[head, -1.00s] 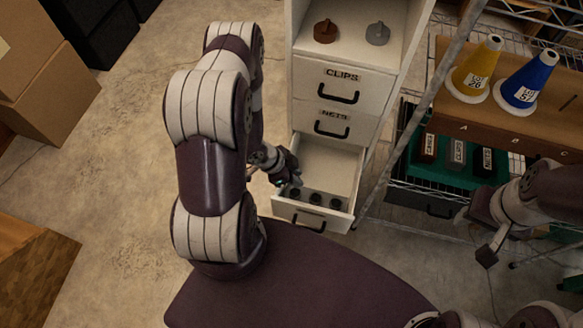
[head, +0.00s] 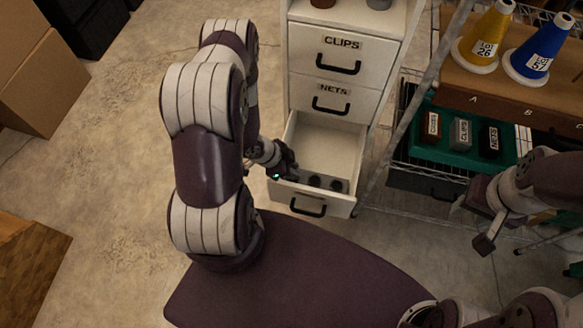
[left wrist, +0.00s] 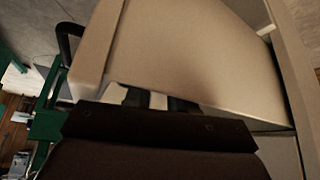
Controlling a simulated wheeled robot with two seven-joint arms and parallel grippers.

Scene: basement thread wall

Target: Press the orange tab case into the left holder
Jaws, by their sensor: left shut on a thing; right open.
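My left gripper (head: 285,170) is at the front left corner of the open bottom drawer (head: 328,145). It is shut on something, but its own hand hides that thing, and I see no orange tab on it. In the left wrist view its dark fingers (left wrist: 158,100) are mostly hidden, beside a pale drawer panel (left wrist: 190,50). Two dark round holders (head: 314,180) show on the drawer floor; the left one is hidden behind my gripper. My right gripper (head: 476,225) is open and empty, apart from everything at the right.
Above are shut drawers marked CLIPS (head: 340,57) and NETS (head: 332,98). Brown (head: 322,3) and grey (head: 378,4) pieces sit on the cabinet top, cut off. A green tray (head: 455,155) with labelled cases and a board with yellow (head: 487,35) and blue (head: 531,52) cones stand right.

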